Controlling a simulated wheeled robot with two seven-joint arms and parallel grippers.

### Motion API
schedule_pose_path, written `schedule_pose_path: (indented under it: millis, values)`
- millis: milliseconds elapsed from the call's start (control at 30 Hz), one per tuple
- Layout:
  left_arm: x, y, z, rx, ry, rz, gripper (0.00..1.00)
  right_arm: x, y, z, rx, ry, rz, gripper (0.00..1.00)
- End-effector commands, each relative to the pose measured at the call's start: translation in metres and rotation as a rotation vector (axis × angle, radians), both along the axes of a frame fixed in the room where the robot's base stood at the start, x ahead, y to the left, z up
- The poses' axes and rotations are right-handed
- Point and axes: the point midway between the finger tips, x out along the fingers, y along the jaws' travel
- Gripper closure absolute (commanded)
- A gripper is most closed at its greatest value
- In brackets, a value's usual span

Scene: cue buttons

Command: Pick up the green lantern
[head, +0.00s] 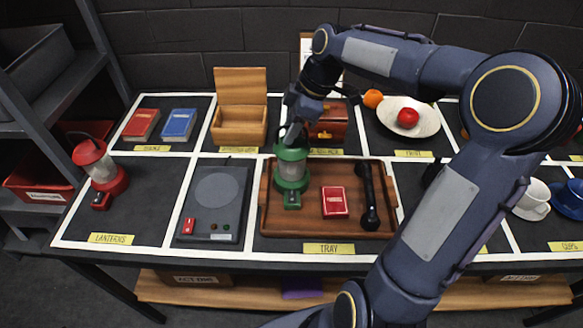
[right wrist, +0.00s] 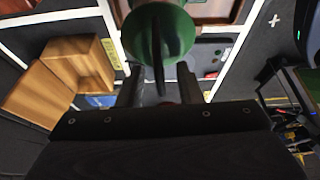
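The green lantern (head: 291,170) stands upright on the left part of the brown wooden tray (head: 282,228). My right gripper (head: 292,133) is right above its top. In the right wrist view, the lantern's green cap (right wrist: 172,30) and dark handle show between the two spread fingers of my right gripper (right wrist: 159,85). There is a gap on each side of the handle, so the gripper looks open around it. The head view does not show the fingertips clearly. My left gripper is not in view.
A red book (head: 335,202) and a black handset (head: 369,198) lie on the tray to the right of the lantern. A red lantern (head: 103,172) stands at left. An open wooden box (head: 239,126) and a dark red box (head: 329,122) are behind. A grey button panel (head: 215,195) lies left of the tray.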

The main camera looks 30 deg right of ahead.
Motion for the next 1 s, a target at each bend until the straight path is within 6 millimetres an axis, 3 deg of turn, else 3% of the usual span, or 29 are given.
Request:
schedule_pose_path:
  millis: [133, 400, 1000]
  values:
    - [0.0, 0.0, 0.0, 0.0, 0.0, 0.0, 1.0, -0.0001, -0.0001, 0.0003, 0.0, 0.0, 0.0, 0.69]
    - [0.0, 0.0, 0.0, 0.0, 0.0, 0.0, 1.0, -0.0001, -0.0002, 0.0006, 0.0, 0.0, 0.0, 1.0]
    - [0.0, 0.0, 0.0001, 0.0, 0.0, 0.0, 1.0, 0.0, -0.0004, 0.001, 0.0, -0.001, 0.0, 1.0]
